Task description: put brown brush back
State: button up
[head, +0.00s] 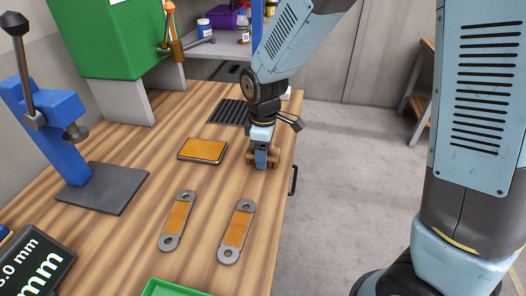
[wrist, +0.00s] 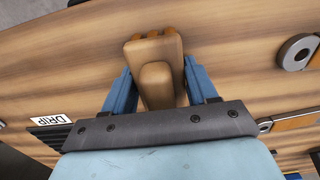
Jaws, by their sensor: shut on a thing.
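The brown brush (head: 249,158) is at the right edge of the wooden workbench, with my gripper (head: 261,160) above it. In the wrist view the brush (wrist: 155,60) shows as a brown block with a raised grip between the two blue fingers of my gripper (wrist: 160,88). My gripper is shut on the brush. The head view does not clearly show whether the brush touches the bench top. A dark ribbed mat (head: 229,112) lies behind the brush, and a label reading DRIP (wrist: 52,119) shows beside dark ribs in the wrist view.
An orange-topped dark pad (head: 202,150) lies left of my gripper. Two metal links with orange middles (head: 177,220) (head: 237,232) lie nearer. A blue press (head: 52,125) stands left, a green tray (head: 170,288) at the front. A shelf with bottles (head: 225,47) is behind. The bench's right edge is close.

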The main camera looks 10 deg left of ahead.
jog(key=o, duration=1)
jog(key=shift+f, duration=0.1)
notch_tip(320, 180, up, 12)
jog(key=shift+r, duration=0.15)
jog(key=d+r+m+t, duration=0.1)
jog(key=d+r+m, duration=0.3)
jog(key=d, duration=0.4)
jog(key=d+r+m+t, duration=0.1)
jog(key=d+r+m, duration=0.25)
jog(key=d, duration=0.45)
jog(key=shift+s+d+r+m+t, duration=0.7)
jog(key=shift+s+d+m, duration=1)
jog(key=shift+d, duration=0.7)
jog(key=shift+s+d+r+m+t, duration=0.5)
jog(key=shift+s+d+r+m, duration=0.25)
jog(key=shift+s+d+m, duration=1.3)
jog(key=shift+s+d+r+m+t, duration=0.7)
jog(key=shift+s+d+m, duration=0.7)
jog(key=shift+d, duration=1.3)
